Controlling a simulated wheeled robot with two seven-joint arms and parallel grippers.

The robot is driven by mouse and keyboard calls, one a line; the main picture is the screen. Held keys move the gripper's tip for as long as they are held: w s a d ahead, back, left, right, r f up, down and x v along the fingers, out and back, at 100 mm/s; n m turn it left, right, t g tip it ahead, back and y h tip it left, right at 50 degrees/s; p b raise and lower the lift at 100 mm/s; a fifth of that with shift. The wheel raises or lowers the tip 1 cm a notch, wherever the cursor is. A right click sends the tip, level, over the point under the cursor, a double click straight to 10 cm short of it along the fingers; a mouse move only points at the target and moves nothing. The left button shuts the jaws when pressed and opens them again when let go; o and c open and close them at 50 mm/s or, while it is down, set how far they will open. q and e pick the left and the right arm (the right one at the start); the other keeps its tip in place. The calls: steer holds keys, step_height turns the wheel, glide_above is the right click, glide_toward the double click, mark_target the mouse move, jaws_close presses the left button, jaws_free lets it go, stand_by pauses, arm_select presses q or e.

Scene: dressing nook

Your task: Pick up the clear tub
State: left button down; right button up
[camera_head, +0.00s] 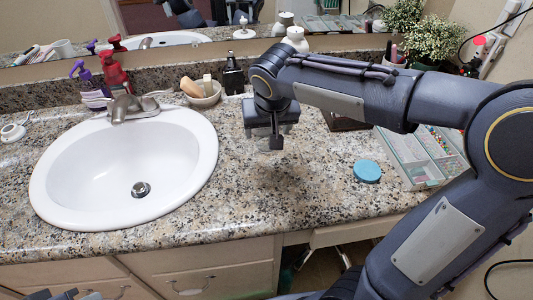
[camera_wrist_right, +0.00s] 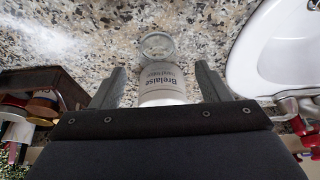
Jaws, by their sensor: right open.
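The clear tub (camera_wrist_right: 157,47) shows in the right wrist view as a clear round end on a white labelled body. The body lies between the two fingers, with a gap on each side. My right gripper (camera_wrist_right: 160,88) is open around it and appears not to touch it. In the head view my right gripper (camera_head: 275,143) points down over the counter, right of the sink, and I cannot make out the tub there. Part of my left gripper (camera_head: 68,295) shows at the bottom left edge; its jaws are not clear.
The white sink (camera_head: 75,180) is on the left. A blue lid (camera_head: 367,171) and a divided bead tray (camera_head: 415,160) lie to the right. The front counter is clear.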

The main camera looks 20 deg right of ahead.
mark_target(267, 139)
steer(key=b+x, duration=0.1)
steer(key=x, duration=0.6)
steer(key=shift+w+d+f+b, duration=0.15)
steer(key=shift+w+d+b, duration=0.1)
steer(key=shift+b, duration=0.15)
steer(key=c, duration=1.1)
